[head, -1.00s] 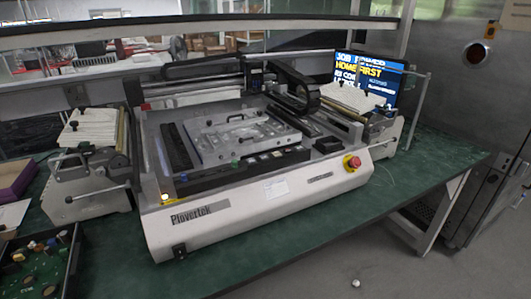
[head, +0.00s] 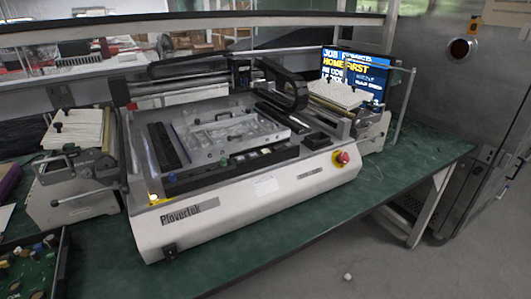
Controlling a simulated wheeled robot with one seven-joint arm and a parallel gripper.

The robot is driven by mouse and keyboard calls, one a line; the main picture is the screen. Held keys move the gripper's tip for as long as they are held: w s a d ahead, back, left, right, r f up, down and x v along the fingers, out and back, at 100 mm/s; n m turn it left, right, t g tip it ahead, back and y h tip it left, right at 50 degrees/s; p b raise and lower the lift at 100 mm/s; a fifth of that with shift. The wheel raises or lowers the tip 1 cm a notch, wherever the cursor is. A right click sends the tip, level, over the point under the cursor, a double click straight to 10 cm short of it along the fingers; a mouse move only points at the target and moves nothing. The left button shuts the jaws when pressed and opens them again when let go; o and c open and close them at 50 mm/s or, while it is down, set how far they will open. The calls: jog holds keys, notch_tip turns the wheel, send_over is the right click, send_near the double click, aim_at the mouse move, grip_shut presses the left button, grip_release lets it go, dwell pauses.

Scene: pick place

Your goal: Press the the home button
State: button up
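The white Plovertek machine (head: 250,200) stands on the green bench. A row of small controls runs along its dark front strip: a green button (head: 223,163), a blue one (head: 172,177) and several pale square ones (head: 251,155). No label is readable, so I cannot tell which one is the home button. A red round knob (head: 341,157) sits on a yellow base at the machine's front right corner. A small light (head: 154,197) glows at the front left corner. A screen (head: 352,76) behind shows "HOME FIRST" in yellow. My gripper is not in view.
The green bench top (head: 100,250) is bare in front of the machine. A tray with a green board and coloured knobs (head: 30,270) sits at the lower left. Side units with paper stacks flank the machine. A small white object (head: 348,277) lies on the grey floor.

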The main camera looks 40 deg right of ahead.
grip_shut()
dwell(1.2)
